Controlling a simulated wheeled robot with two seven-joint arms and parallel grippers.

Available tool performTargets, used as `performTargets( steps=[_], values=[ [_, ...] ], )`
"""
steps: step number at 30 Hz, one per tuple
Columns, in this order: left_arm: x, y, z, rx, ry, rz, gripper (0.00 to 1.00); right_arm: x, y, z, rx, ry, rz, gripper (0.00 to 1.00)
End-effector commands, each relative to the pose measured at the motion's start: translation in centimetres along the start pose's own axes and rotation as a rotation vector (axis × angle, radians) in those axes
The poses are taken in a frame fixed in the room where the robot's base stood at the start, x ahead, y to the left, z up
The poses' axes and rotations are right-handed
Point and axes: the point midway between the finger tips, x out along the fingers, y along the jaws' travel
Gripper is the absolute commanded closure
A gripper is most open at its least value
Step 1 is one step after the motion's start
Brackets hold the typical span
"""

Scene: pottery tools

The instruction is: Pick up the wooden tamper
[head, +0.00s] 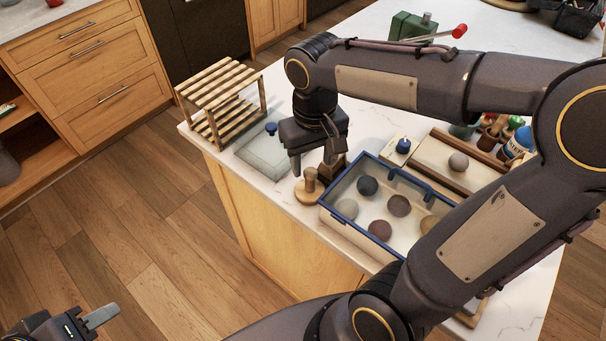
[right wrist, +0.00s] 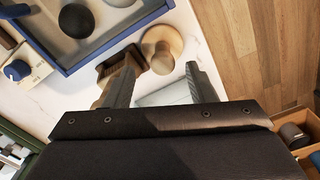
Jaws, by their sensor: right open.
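The wooden tamper (head: 309,187), a light round disc with an upright knob handle, stands on the white counter near its front edge. My right gripper (head: 313,162) is open, pointing down just above and behind it in the head view. In the right wrist view the tamper (right wrist: 161,50) shows just beyond the gap between the two open fingertips (right wrist: 161,62), with nothing held. I cannot tell if a finger touches it. My left gripper (head: 85,322) is at the bottom left corner, away from the counter, partly cut off; its opening is unclear.
A blue-rimmed bin (head: 327,208) with several clay balls is to the right. The counter's front edge is close.

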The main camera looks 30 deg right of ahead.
Motion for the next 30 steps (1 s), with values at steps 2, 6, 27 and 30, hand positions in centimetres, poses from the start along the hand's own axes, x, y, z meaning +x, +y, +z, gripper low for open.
performTargets(
  steps=[2, 6, 27, 30],
  values=[
    [0.1, 0.0, 0.1, 0.000, 0.000, 0.000, 0.64, 1.1, 0.0, 0.1, 0.000, -0.004, 0.001, 0.49],
    [0.0, 0.0, 0.0, 0.000, 0.000, 0.000, 0.64, 2.6, -0.1, 0.0, 0.000, -0.004, 0.002, 0.49],
    [-0.1, 0.0, 0.0, 0.000, 0.000, 0.000, 0.64, 6.9, -0.3, -0.4, 0.000, 0.000, 0.000, 0.65],
    [-0.1, 0.0, 0.0, 0.000, 0.000, 0.000, 0.64, 6.9, -0.3, -0.4, 0.000, 0.000, 0.000, 0.78]
  ],
)
